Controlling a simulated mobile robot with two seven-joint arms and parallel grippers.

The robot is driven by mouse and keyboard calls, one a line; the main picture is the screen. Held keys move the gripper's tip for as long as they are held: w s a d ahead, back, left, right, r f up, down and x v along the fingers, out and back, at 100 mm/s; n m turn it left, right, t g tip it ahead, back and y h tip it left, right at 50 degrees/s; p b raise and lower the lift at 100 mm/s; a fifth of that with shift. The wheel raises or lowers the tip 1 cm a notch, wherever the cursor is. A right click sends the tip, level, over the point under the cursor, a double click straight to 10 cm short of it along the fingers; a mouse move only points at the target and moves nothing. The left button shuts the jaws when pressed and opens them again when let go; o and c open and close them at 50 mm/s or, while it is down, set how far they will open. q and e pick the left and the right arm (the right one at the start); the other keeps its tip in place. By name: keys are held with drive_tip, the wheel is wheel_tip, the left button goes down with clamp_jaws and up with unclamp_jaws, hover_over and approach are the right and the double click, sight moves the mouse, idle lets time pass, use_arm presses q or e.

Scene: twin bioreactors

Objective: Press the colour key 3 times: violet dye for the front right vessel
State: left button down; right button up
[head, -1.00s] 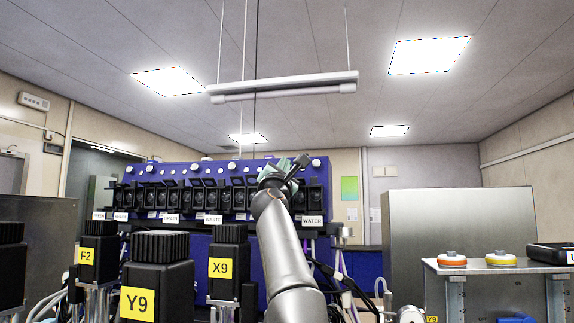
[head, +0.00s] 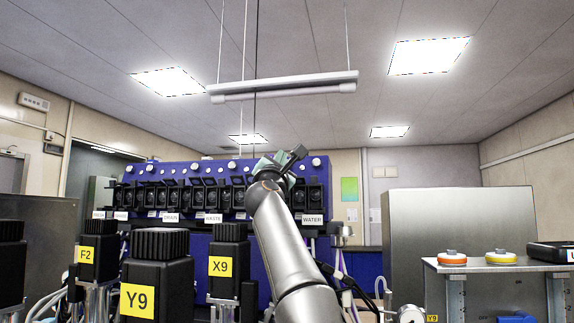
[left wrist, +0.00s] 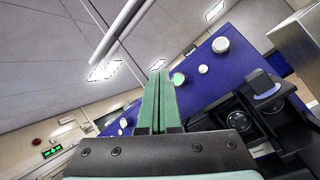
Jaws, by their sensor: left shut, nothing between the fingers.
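A blue panel (head: 205,172) stands at the back, with a row of white round knobs or buttons along its top and black pump units below. My left gripper (head: 266,163) is at the panel's upper right part, partly hidden by its own arm. In the left wrist view its green fingers (left wrist: 159,74) are shut and empty. Just right of their tips is a round button (left wrist: 178,79) with a greenish face. I cannot tell whether the fingers touch it. Which button is the colour key is not readable. My right gripper is not in view.
Black-capped units labelled Y9 (head: 157,275), X9 (head: 228,255) and F2 (head: 98,250) stand in front at the left. A steel cabinet (head: 450,220) and a shelf (head: 490,268) with orange and yellow discs are at the right. A lamp bar (head: 285,84) hangs above.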

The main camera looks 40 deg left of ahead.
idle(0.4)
use_arm(q)
drive_tip(key=s+d+r, duration=0.1)
drive_tip(key=s+d, duration=0.2)
drive_tip(key=s, duration=0.2)
drive_tip(key=shift+r, duration=0.3)
drive_tip(key=shift+s, duration=0.1)
idle(0.5)
